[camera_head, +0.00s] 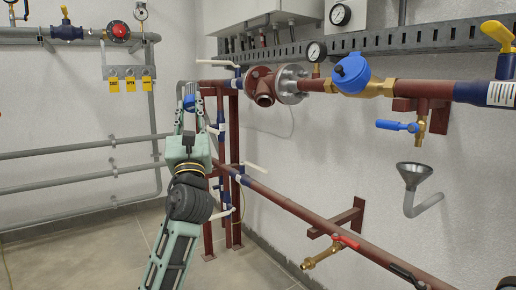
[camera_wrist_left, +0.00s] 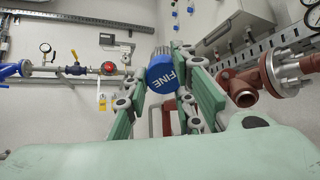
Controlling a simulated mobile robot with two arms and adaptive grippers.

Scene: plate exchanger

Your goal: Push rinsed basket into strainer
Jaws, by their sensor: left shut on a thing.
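The strainer (camera_head: 262,82) is a reddish-brown pipe body with flanges on the wall pipe. Its open branch faces out and down, and it also shows at the right of the left wrist view (camera_wrist_left: 243,92). My left gripper (camera_head: 189,103) is shut on the basket's blue cap, marked FINE (camera_wrist_left: 162,74). A grey part of the basket (camera_wrist_left: 161,51) shows beyond the cap. The gripper is left of the strainer, with a gap between the basket and the branch opening. The fingers hide part of the basket in the head view. My right gripper is not in view.
A brown vertical pipe stand (camera_head: 235,170) with white-handled valves is close behind my left arm. A blue-capped meter (camera_head: 352,74) is right of the strainer, and a grey funnel (camera_head: 413,175) is below right. Grey pipes (camera_head: 80,147) run along the left wall.

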